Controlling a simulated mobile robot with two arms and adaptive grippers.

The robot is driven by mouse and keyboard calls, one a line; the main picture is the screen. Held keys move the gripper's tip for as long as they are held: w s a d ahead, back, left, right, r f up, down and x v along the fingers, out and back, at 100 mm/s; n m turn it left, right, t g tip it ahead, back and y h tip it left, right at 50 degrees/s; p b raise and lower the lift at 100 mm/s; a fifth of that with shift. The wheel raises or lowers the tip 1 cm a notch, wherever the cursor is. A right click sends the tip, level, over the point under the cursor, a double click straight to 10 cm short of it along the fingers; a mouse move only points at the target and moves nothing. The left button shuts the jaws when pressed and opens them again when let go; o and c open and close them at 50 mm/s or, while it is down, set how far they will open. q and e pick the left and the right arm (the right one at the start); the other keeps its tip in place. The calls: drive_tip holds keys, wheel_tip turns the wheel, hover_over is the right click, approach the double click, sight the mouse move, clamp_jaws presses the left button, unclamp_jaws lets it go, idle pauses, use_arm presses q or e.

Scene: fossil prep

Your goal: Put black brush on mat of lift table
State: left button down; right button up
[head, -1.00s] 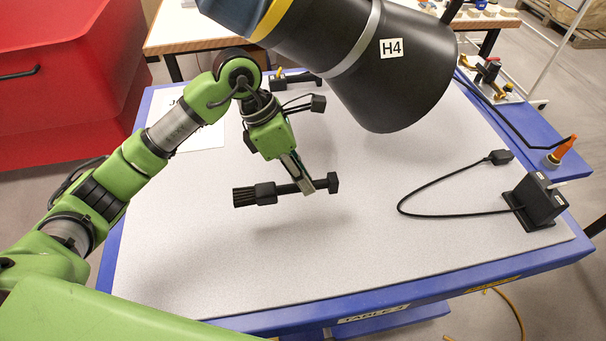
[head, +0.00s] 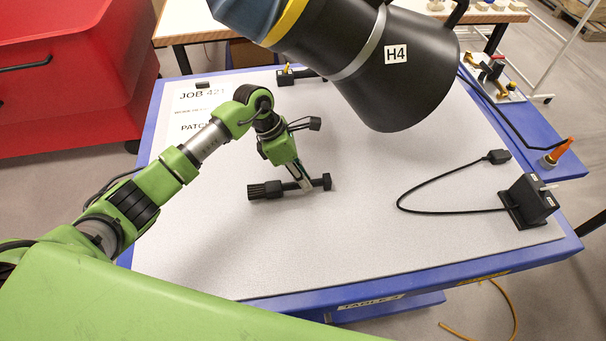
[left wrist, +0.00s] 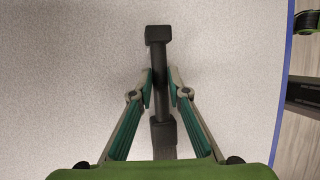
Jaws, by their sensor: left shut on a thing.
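The black brush (head: 266,190) lies level at the mat, its bristle end to the left in the head view. It also shows in the left wrist view (left wrist: 158,38), running between the fingers. My left gripper (head: 303,184) is shut on the brush's handle. The brush looks on or just above the grey mat (head: 400,250) of the blue lift table (head: 430,283); I cannot tell whether it touches. Part of the brush's near end is hidden by my gripper in the wrist view. My right gripper is not in view.
A black hood marked H4 (head: 395,75) hangs over the back of the table. A black stand with a cable (head: 530,203) is at the right. A job sheet (head: 188,117) lies back left, and a red bin (head: 70,75) stands beyond. The mat's front is clear.

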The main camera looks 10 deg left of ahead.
use_arm(q)
drive_tip(key=shift+f, duration=0.1)
drive_tip(key=c, duration=2.4)
unclamp_jaws()
drive_tip(key=shift+f, duration=0.1)
drive_tip(key=o, duration=0.5)
drive_tip(key=shift+r, duration=0.35)
drive_tip(key=b+v, duration=0.3)
drive_tip(key=v, duration=0.8)
drive_tip(key=shift+a+r+b, duration=0.25)
drive_tip(key=shift+r+b, duration=0.1)
drive_tip(key=shift+b, duration=0.05)
